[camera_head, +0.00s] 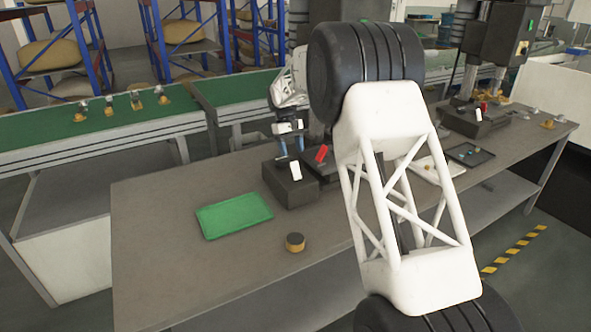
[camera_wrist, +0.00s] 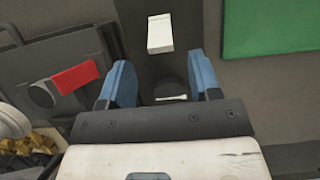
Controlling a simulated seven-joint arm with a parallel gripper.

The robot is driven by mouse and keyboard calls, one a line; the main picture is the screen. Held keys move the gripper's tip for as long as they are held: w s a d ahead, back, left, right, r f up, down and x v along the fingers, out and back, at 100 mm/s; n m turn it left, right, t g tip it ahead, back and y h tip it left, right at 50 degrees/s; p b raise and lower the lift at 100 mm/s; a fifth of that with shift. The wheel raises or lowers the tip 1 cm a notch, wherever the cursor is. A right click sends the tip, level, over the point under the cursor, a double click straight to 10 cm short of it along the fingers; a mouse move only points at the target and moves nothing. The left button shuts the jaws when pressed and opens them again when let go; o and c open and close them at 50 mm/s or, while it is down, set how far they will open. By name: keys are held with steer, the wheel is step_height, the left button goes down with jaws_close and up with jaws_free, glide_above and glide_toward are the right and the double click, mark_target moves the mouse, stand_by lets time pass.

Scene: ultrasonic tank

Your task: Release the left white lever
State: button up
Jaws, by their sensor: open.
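The left white lever (camera_head: 296,171) stands at the front of a dark box (camera_head: 291,190) on the table. In the wrist view the white lever (camera_wrist: 160,33) shows ahead of the gap between my fingers, apart from both. My gripper (camera_head: 291,152) is above the box, behind the lever as the head camera sees it. In the wrist view my gripper (camera_wrist: 161,80) has its two blue fingers spread apart, with nothing held between them. A dark round part with a white sliver (camera_wrist: 171,97) lies below the gap, partly hidden by my gripper.
A red lever (camera_head: 321,153) is close to the right of the box and also shows in the wrist view (camera_wrist: 76,77). A green tray (camera_head: 234,215) and a round yellow-black piece (camera_head: 295,242) lie on the table (camera_head: 150,240). A second station (camera_head: 476,118) stands farther right.

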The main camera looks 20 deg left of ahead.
mark_target(297, 172)
steer(key=shift+x, duration=3.8)
steer(key=c, duration=0.9)
steer(key=shift+s+d+r+t+y, duration=0.1)
steer(key=shift+d+t+y, duration=0.05)
steer(key=shift+t+y, duration=0.25)
steer(key=shift+s+d+r+t+y, duration=0.1)
steer(key=shift+s+d+t+y, duration=0.15)
steer(key=shift+t+y, duration=0.5)
steer(key=shift+s+d+r+t+y, duration=0.1)
steer(key=shift+s+d+t+y, duration=0.15)
steer(key=shift+t+y, duration=0.5)
steer(key=shift+s+d+f+t+y, duration=0.1)
steer(key=shift+s+d+t+y, duration=0.1)
steer(key=shift+t+y, duration=0.4)
steer(key=shift+s+d+f+t+y, duration=0.1)
steer(key=shift+s+d+t+y, duration=0.05)
steer(key=shift+t+y, duration=0.45)
steer(key=shift+s+d+f+t+y, duration=0.15)
steer(key=shift+t+y, duration=0.45)
steer(key=shift+s+d+f+t+y, duration=0.1)
steer(key=shift+t+y, duration=0.3)
